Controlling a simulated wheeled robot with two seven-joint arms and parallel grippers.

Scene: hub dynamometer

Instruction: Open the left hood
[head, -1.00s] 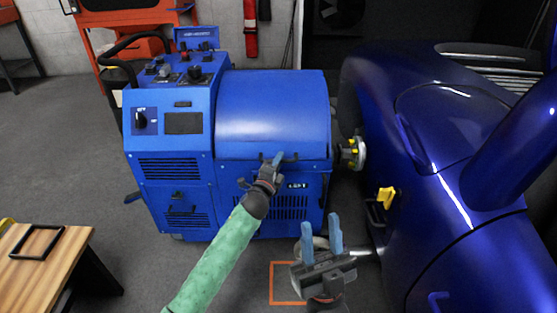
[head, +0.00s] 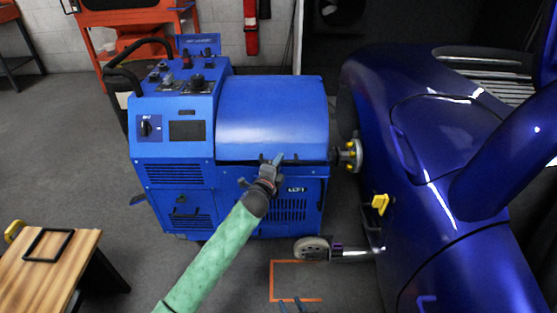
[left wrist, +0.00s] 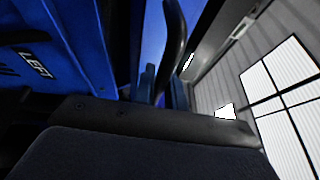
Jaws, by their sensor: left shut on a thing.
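The left hood (head: 272,115) is a curved blue cover on the blue dynamometer unit labelled LEFT, and it is down. Its dark handle (head: 292,158) runs along the lower front edge. My left gripper (head: 276,161) is at this handle, shut on it. In the left wrist view the dark handle bar (left wrist: 174,40) passes between the blue fingers (left wrist: 162,86). The LEFT label (left wrist: 34,63) is beside them.
A dark blue vehicle (head: 440,190) stands at the right, joined near the unit's hub (head: 350,155). A small wheel (head: 312,248) is on the floor between them. A wooden table (head: 50,270) is at lower left. An orange floor marking (head: 272,280) lies in front.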

